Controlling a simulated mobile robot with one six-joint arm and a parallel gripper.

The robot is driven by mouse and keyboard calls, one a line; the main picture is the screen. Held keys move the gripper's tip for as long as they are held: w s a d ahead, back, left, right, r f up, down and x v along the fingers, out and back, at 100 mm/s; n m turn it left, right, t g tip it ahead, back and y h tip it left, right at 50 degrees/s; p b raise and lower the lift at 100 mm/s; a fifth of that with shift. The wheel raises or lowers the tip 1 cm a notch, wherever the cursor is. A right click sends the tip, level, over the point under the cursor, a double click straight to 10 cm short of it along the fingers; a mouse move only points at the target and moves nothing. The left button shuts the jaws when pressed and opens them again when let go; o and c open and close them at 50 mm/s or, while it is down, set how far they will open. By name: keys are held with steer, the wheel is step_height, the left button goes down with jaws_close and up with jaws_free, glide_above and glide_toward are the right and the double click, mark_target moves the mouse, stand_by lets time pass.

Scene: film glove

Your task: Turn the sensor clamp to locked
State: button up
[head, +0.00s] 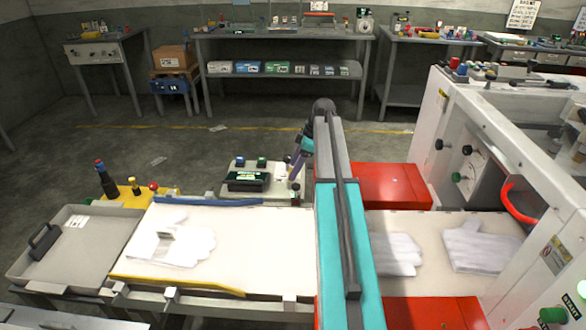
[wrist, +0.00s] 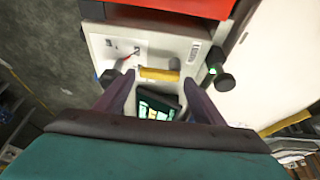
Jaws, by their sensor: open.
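My gripper (wrist: 160,80) is open, its two purple fingers reaching down over a pale control box. In the head view my gripper (head: 299,162) is at the right end of that box (head: 235,180). A yellow bar (wrist: 160,74) lies between the fingertips, apparently not gripped. A small lever with a red part (wrist: 122,63) sits by the left finger, near small dark marks on the panel. A dark knob (wrist: 223,82) stands to the right of the fingers. I cannot tell for sure which part is the sensor clamp, or its setting. My arm partly hides the box in the head view.
A dark screen unit (head: 247,181) is on the box. White gloves (head: 180,243) lie on the pale belt in front. A red housing (head: 390,185) stands right of my arm, before a white machine (head: 500,130). A grey tray (head: 75,270) is at left.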

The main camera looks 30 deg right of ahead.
steer(key=shift+w+a+f, duration=0.2)
steer(key=shift+f, duration=0.45)
steer(key=c, duration=0.8)
steer(key=shift+o, duration=0.2)
